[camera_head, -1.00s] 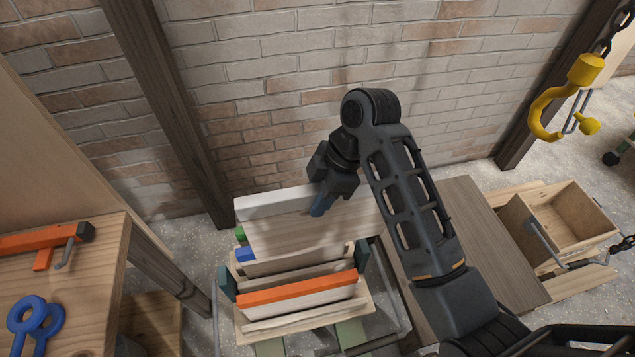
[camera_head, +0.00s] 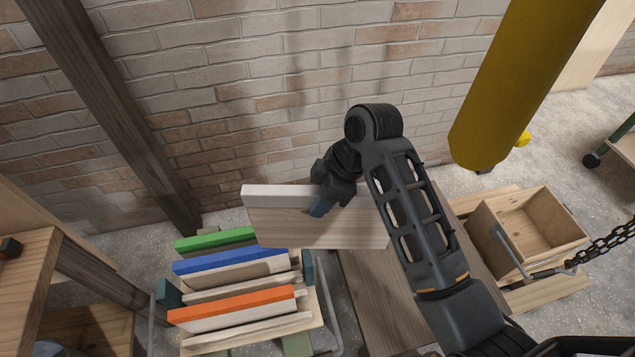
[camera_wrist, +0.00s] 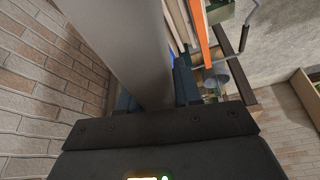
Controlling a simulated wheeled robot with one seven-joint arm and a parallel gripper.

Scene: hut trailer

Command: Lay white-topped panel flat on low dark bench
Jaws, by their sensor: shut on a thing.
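The white-topped panel (camera_head: 285,225) is held upright on its long edge, its pale wooden face towards the head camera. My gripper (camera_head: 320,207) is shut on its top edge, right of the panel's middle. In the wrist view the panel (camera_wrist: 120,45) runs as a broad grey band between the fingers of my gripper (camera_wrist: 155,98). The low dark bench (camera_head: 368,305) is below and to the right, partly hidden by the panel and my arm. The panel appears above the bench's left end and the gap beside the rack; its exact height is unclear.
A rack (camera_head: 310,315) at lower left holds green-, blue- and orange-topped panels, close to the held panel. A brick wall (camera_head: 270,100) stands behind. An open wooden crate (camera_head: 535,225) is right of the bench. A large yellow object (camera_head: 520,80) hangs close to the head camera.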

